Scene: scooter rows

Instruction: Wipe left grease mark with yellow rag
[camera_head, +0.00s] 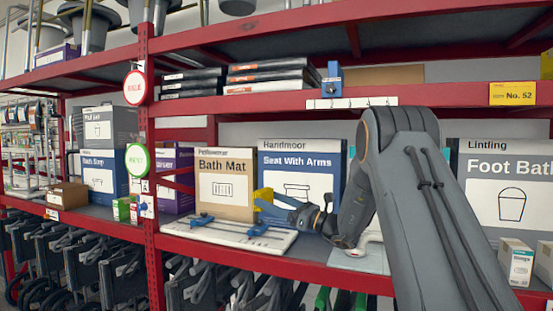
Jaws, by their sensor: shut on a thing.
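My gripper (266,206) reaches left over the middle shelf from the right side and is shut on a small yellow piece, which looks like the yellow rag (263,196). The rag stands up in front of the Bath Mat and Seat With Arms boxes, above a flat white board (222,233). Blue clamp-like parts (202,219) sit on the board. I cannot make out a grease mark; any mark on the board is too small to tell or hidden. I cannot tell whether the rag touches the board.
The Bath Mat box (225,183), the Seat With Arms box (300,165) and the Foot Bath box (505,195) stand along the shelf back. A pale plate (350,259) lies behind my arm. The red upper shelf edge (270,105) runs above, and a red post (148,200) stands left.

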